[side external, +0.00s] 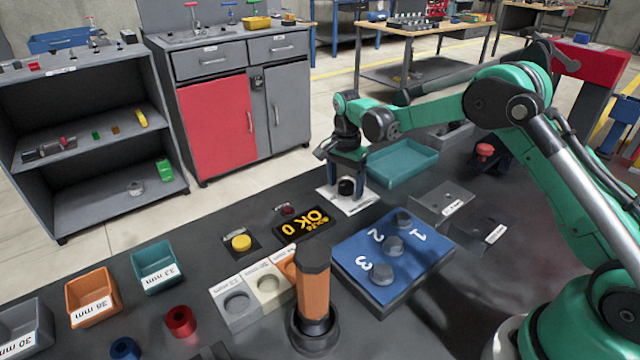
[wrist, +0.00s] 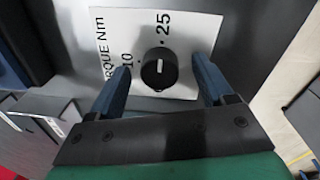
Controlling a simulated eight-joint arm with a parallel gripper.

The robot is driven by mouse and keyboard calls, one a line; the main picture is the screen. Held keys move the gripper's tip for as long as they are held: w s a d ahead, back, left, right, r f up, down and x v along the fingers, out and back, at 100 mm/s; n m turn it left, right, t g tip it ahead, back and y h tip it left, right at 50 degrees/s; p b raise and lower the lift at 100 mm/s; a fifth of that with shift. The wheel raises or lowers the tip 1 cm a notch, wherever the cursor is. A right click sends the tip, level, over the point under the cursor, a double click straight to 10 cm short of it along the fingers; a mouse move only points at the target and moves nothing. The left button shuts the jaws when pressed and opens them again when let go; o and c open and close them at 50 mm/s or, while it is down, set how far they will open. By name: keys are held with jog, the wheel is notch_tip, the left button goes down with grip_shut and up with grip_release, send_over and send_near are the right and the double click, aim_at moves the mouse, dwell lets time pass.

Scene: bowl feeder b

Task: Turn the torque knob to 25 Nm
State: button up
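The torque knob (wrist: 159,73) is a small black round knob on a white card (wrist: 190,74) printed with torque in Nm, 10 and 25. A short pale mark on the knob appears to point up toward the dot beside the 25. My gripper (wrist: 161,66) is open, with one blue finger on each side of the knob and gaps between. In the side view, the knob (side external: 346,186) is between the fingers of my gripper (side external: 348,180), which points down over the card (side external: 344,204).
A teal tray (side external: 403,163) stands just right of the knob. A blue block numbered 1, 2, 3 (side external: 350,252), a yellow button (side external: 241,242) and a display reading OK 0 (side external: 307,229) are nearer the camera. An orange-handled tool (side external: 313,285) stands upright in front.

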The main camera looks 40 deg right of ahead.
aim_at(345, 183)
jog(key=shift+w+r, duration=0.15)
jog(key=shift+r, duration=2.65)
jog(key=shift+a+r, duration=0.1)
jog(key=s+a+r+n+t, duration=0.5)
jog(key=s+r+n, duration=0.5)
jog(key=s, duration=0.2)
jog(key=s+a+f+n+t, duration=0.1)
jog(key=s+f+n+t, duration=0.1)
jog(key=s+n, duration=0.3)
jog(key=shift+s+a+f+t, duration=0.15)
jog(key=shift+s+f+t, duration=0.2)
jog(key=shift+s+t, duration=0.1)
